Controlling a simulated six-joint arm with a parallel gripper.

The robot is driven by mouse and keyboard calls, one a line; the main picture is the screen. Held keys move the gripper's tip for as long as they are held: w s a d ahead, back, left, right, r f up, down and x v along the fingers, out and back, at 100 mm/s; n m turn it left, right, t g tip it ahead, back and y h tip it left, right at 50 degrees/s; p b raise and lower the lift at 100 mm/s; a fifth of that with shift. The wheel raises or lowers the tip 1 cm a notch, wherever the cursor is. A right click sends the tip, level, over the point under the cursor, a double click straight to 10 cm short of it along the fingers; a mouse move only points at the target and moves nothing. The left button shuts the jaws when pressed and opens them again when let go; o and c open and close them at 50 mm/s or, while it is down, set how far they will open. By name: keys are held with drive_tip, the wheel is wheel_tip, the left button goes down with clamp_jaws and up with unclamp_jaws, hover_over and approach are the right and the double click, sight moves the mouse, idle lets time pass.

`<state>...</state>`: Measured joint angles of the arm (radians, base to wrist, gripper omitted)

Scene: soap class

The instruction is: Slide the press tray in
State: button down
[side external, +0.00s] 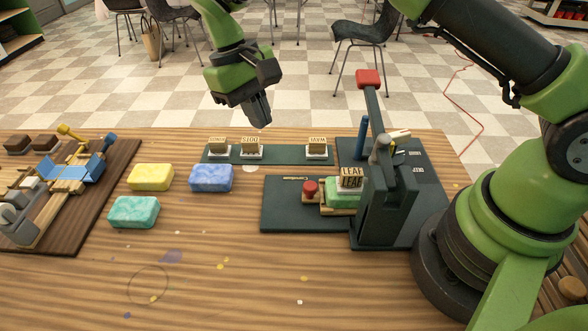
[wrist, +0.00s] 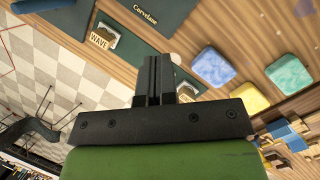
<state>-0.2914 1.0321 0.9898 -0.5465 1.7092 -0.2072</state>
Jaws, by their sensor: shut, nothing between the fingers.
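The press (side external: 385,205) is a dark stand at the right of the table, with a raised lever ending in a red grip (side external: 368,79). The press tray (side external: 328,208) is a small wooden slide with a red knob (side external: 310,187) at its left end. It lies on the dark base plate (side external: 285,218), its right end beside or partly within the press frame; how deep is hidden. A green soap (side external: 333,190) sits on it with a LEAF stamp (side external: 351,178) on top. My gripper (side external: 262,122) is shut and empty, above and behind the stamp rack; its fingers show in the wrist view (wrist: 154,80).
The stamp rack (side external: 285,153) holds three stamps, including WAVE (side external: 317,149), behind the base plate. Yellow (side external: 151,177), blue (side external: 211,178) and teal (side external: 134,212) soaps lie left of it. A brown board (side external: 105,190) with wooden fittings is far left. The front table is clear.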

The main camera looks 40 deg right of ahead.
sight(326, 187)
drive_tip(key=s+f+n, duration=0.1)
drive_tip(key=f, duration=0.2)
drive_tip(key=s+f+n, duration=0.1)
drive_tip(key=f, duration=0.2)
drive_tip(key=s+d+f+n, duration=0.1)
drive_tip(key=s+f, duration=0.1)
drive_tip(key=f, duration=0.1)
drive_tip(key=shift+f+n, duration=0.2)
drive_tip(key=shift+n, duration=0.2)
drive_tip(key=shift+s+d+f, duration=0.1)
drive_tip(key=shift+s+d, duration=0.1)
drive_tip(key=shift+s, duration=0.4)
drive_tip(key=shift+s+d+f, duration=0.1)
drive_tip(key=shift+s+d, duration=0.05)
drive_tip(key=shift+s, duration=0.45)
drive_tip(key=shift+s+d, duration=1.6)
drive_tip(key=shift+s, duration=0.05)
drive_tip(key=shift+w, duration=0.1)
